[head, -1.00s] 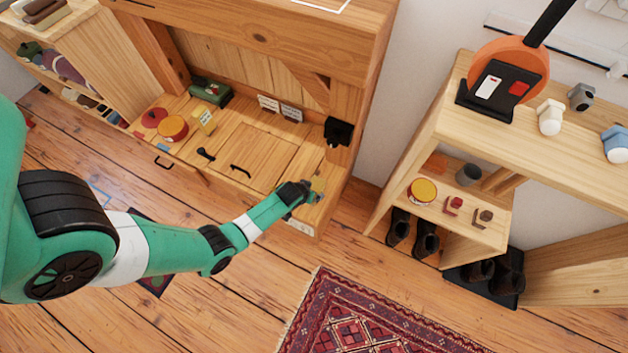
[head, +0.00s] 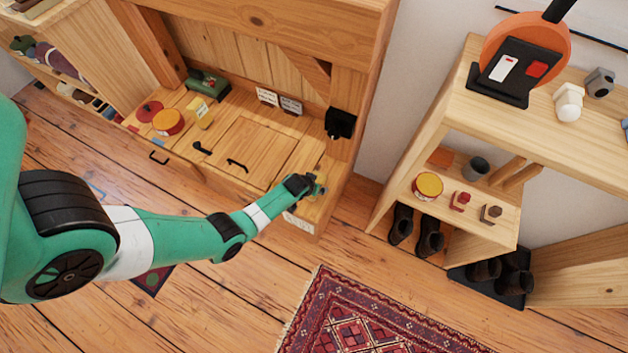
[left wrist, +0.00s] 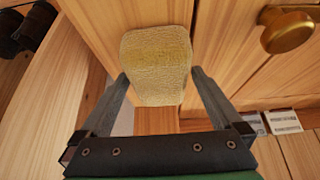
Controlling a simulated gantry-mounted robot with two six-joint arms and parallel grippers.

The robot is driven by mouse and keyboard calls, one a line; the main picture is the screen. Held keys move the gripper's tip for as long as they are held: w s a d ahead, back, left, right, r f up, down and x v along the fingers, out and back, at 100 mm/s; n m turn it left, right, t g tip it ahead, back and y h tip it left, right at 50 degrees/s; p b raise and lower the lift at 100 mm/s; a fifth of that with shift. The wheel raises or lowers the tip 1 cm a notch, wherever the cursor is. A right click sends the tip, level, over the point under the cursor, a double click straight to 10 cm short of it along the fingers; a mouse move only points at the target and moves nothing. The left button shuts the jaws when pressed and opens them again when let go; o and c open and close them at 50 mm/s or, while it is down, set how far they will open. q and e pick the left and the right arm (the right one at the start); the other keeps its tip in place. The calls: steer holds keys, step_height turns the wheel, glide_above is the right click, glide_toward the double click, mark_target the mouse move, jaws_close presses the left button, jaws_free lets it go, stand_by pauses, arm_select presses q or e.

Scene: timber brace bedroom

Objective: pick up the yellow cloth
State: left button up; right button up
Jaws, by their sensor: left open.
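The yellow cloth (left wrist: 155,50) is a textured, folded pad on the wooden bench surface. In the head view the cloth (head: 321,181) is at the right end of the bench, partly hidden by my left gripper (head: 313,188). In the left wrist view my left gripper (left wrist: 160,77) is open, with one finger on each side of the cloth's near end. Most of the cloth lies beyond the fingertips. I cannot tell whether the fingers touch it. My right gripper is not in view.
A black holder (head: 340,123) is on the post behind the cloth. Small cards (head: 278,102) stand along the back. A brass knob (left wrist: 287,28) shows in the wrist view.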

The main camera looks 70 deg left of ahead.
arm_select(q)
steer(key=shift+f, duration=0.1)
steer(key=c, duration=1.4)
steer(key=shift+r+p, duration=0.3)
steer(key=shift+r, duration=0.05)
step_height(320, 180, up, 3)
steer(key=shift+f+p, duration=0.1)
steer(key=shift+p, duration=0.95)
steer(key=p+v, duration=0.1)
steer(key=v, duration=0.1)
steer(key=p+v, duration=0.1)
steer(key=p, duration=0.1)
steer(key=p+v, duration=0.1)
steer(key=v, duration=0.1)
steer(key=shift+s+a+r, duration=0.25)
steer(key=shift+s+r, duration=0.1)
steer(key=shift+s+d+r+p, duration=0.25)
steer(key=shift+s+r+p, duration=0.25)
steer(key=shift+p, duration=0.1)
steer(key=shift+s+d+r+p, duration=0.25)
steer(key=shift+s+r+p, duration=0.2)
steer(key=shift+r+p, duration=0.1)
steer(key=s+d+r+p, duration=0.1)
steer(key=s, duration=0.1)
steer(key=s+d+r+p, duration=0.1)
steer(key=s, duration=0.2)
steer(key=s+d+r+p, duration=0.1)
steer(key=s, duration=0.2)
steer(key=shift+s+d, duration=0.15)
steer(key=shift+d, duration=0.25)
